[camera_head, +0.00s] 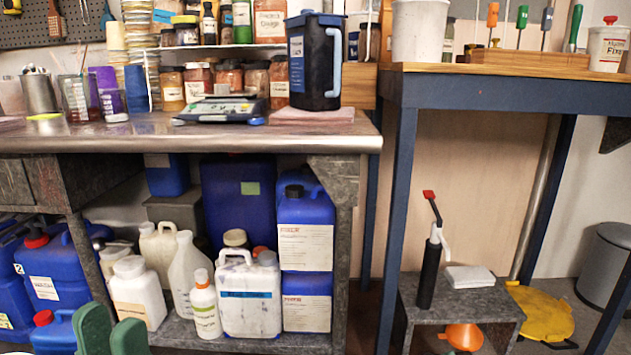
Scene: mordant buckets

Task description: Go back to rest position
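Two green fingertips of my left gripper (112,332) show at the bottom left edge of the head view, in front of the lower shelf. They stand side by side, and the rest of the gripper is below the frame. I see nothing between them, but whether they touch is unclear. A blue jug with a red cap (54,331) is just left of them, and a white bottle (137,292) is behind them. My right gripper is not in view.
A metal-edged workbench (200,143) holds a dark jug (315,60), a scale (220,110) and jars. White and blue canisters crowd its lower shelf. A blue-framed table (500,92) stands right, with a low stand (492,303) holding a black pump (429,273). A grey bin (606,267) is far right.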

